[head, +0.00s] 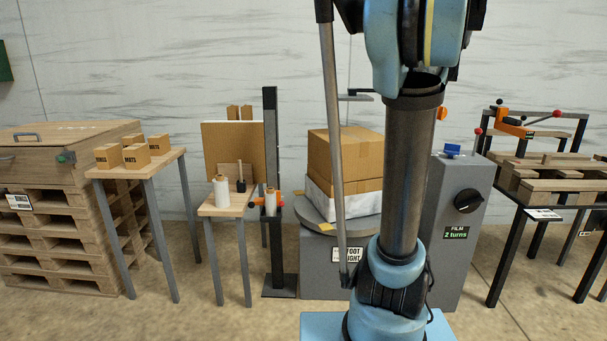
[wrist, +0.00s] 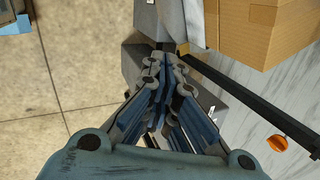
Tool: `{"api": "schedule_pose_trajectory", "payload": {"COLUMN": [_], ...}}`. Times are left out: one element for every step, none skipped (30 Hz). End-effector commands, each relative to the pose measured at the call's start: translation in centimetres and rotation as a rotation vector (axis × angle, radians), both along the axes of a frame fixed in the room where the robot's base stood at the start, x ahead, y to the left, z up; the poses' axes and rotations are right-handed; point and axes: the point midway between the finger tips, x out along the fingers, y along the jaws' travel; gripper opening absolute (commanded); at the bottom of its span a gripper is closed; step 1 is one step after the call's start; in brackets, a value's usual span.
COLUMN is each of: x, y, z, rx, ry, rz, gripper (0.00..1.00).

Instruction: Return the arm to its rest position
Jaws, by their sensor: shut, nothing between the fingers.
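My gripper (wrist: 165,62) shows in the wrist view with its blue-grey fingers together and nothing between them. It hangs in the air beside the wrapping station, with the floor to its left. In the head view my arm rises through the right of centre, and the gripper itself is out of that picture. A stacked load of cardboard boxes (head: 346,155) sits on the grey turntable (head: 315,229). The cardboard load also shows at the top right of the wrist view (wrist: 262,28).
A grey control cabinet (head: 455,205) with a black knob stands right of my arm. A small table (head: 227,206) holds film rolls beside a dark mast (head: 270,130). Stacked pallets (head: 60,215) and a box table (head: 165,160) stand left; a slatted bench (head: 545,190) stands right. Foreground floor is clear.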

Motion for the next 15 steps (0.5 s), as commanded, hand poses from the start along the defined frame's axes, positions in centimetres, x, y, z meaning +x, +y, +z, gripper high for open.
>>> {"api": "schedule_pose_trajectory", "payload": {"x": [-1.5, -2.4, -3.5, -4.3, -5.2, -6.3, -7.2, -8.1, -9.3, -10.2, -11.1, -12.3, -13.2, -14.1, -15.3], "y": [1.9, 2.8, 4.0, 4.8, 5.6, 6.7, 7.4, 8.1, 9.0, 9.7, 10.3, 11.1, 11.6, 12.2, 12.8], "z": [-1.0, -1.5, -2.3, -2.8, -3.5, -4.3, -4.9, -5.6, -6.5, -7.1, -7.8, -8.8, -9.5, -10.2, -11.3], "rx": [-0.031, -0.050, -0.074, -0.094, -0.113, -0.138, -0.156, -0.174, -0.199, -0.217, -0.234, -0.258, -0.275, -0.291, -0.315], "ry": [0.011, 0.018, 0.026, 0.032, 0.037, 0.045, 0.051, 0.057, 0.064, 0.069, 0.073, 0.080, 0.086, 0.090, 0.095], "rz": [0.083, 0.133, 0.200, 0.250, 0.300, 0.368, 0.417, 0.469, 0.535, 0.587, 0.636, 0.706, 0.755, 0.806, 0.875], "gripper": [0.00, 0.00, 0.00, 0.00, 0.00, 0.00, 0.00, 0.00, 0.00, 0.00, 0.00, 0.00, 0.00, 0.00, 0.00]}}
